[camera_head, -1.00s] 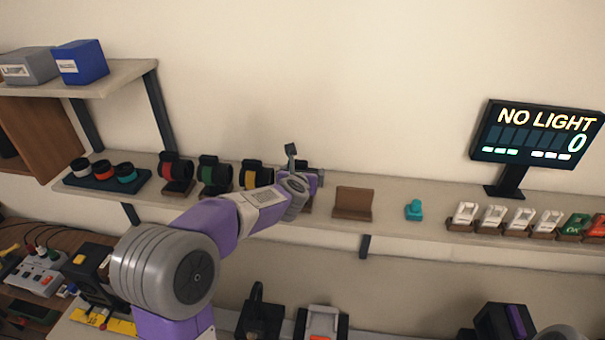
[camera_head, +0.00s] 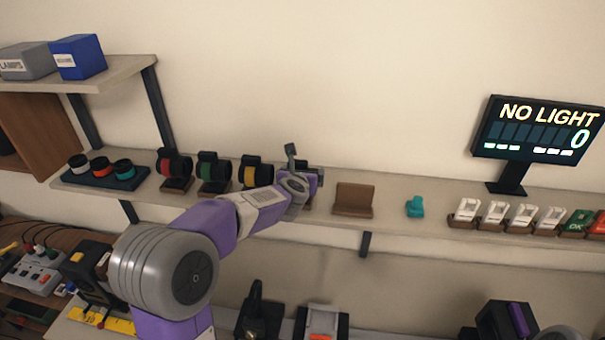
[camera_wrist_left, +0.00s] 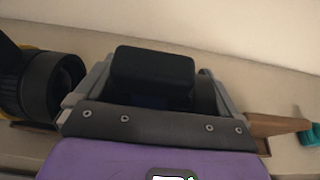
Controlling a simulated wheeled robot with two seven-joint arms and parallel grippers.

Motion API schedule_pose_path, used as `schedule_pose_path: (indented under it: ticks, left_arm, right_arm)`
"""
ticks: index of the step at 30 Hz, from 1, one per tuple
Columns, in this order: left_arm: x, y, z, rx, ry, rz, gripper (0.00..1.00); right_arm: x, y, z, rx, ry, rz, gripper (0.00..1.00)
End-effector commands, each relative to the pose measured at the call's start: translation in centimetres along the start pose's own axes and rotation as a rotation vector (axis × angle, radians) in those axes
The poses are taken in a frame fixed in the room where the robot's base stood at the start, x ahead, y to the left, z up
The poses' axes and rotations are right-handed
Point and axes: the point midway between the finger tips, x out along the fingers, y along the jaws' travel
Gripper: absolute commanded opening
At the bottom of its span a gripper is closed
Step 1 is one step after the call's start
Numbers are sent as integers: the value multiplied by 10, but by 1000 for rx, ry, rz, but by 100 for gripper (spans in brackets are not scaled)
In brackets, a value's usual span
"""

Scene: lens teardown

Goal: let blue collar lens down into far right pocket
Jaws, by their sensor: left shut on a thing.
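My left gripper (camera_head: 300,185) is at the wall shelf, between the yellow-collar lens (camera_head: 255,174) and an empty brown cradle (camera_head: 353,201). It is shut on a dark lens, mostly hidden by the gripper in the head view. In the left wrist view the lens shows as a black body (camera_wrist_left: 152,72) between the fingers, with a faint dark blue patch below it. I cannot tell whether the lens touches a support. No pocket shows clearly under it. My right gripper's fingers are not in view.
Red-collar (camera_head: 174,166) and green-collar (camera_head: 213,171) lenses stand left on the shelf. A dark tray (camera_head: 128,182) holds three ringed pieces. A teal piece (camera_head: 415,207), white holders (camera_head: 497,212) and a "NO LIGHT" display (camera_head: 537,128) are to the right.

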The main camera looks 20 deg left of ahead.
Motion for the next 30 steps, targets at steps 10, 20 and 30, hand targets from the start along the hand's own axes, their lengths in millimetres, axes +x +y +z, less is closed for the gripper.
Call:
schedule_pose_path:
  ticks: [10,20,30]
  left_arm:
    - [-2,0,0,0,1,0,100]
    - [-46,0,2,-3,-4,-2,100]
    - [-76,0,1,-1,-3,-1,100]
  right_arm:
    - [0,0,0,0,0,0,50]
    - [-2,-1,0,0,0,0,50]
    - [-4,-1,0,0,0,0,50]
